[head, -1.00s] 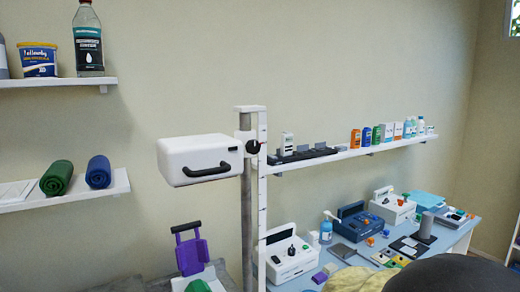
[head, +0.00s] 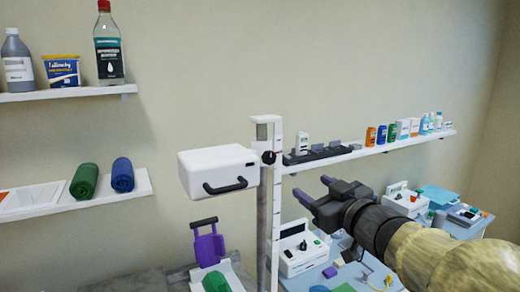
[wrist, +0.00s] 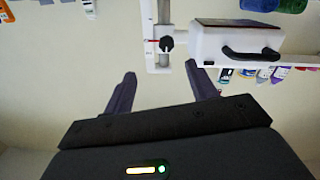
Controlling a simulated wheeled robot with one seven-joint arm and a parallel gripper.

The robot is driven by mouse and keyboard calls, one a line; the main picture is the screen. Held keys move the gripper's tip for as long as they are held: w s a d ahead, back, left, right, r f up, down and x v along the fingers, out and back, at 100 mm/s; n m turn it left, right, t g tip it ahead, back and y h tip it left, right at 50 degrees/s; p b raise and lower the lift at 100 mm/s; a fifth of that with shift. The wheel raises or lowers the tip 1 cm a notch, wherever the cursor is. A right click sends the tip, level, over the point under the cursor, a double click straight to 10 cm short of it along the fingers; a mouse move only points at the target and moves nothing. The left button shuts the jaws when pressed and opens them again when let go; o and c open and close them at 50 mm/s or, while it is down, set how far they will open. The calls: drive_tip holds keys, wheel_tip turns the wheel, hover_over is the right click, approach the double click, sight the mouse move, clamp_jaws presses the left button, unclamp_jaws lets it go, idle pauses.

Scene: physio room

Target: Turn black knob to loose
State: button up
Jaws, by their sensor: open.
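The black knob (head: 268,157) sits on the side of the clamp on the upright post (head: 269,215), at the right end of the white box-shaped head (head: 218,168) with its black handle. A red mark shows beside the knob; I cannot read any label. My gripper (head: 312,196) is open and empty, to the right of the post and lower than the knob in the head view. Its two fingers also show spread in the wrist view (wrist: 163,85).
A wall shelf (head: 375,150) with a black rack and several bottles runs right of the post. White devices (head: 303,256) stand on the table below. Left shelves hold rolled towels (head: 103,178) and bottles. A purple item (head: 208,242) stands lower left of the post.

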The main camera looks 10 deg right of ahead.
sight(270, 160)
drive_tip(key=shift+s+a+r+n+y, duration=0.2)
drive_tip(key=shift+s+r+n+y, duration=0.1)
drive_tip(key=shift+r+y, duration=0.25)
drive_tip(key=p+x, duration=0.4)
drive_tip(key=x, duration=1.3)
drive_tip(key=shift+w+d, duration=0.1)
drive_tip(key=shift+d, duration=0.05)
drive_tip(key=shift+w, duration=0.15)
drive_tip(key=shift+a, duration=0.25)
drive_tip(key=shift+c, duration=0.5)
drive_tip(key=shift+f, duration=0.1)
drive_tip(key=c, duration=0.9)
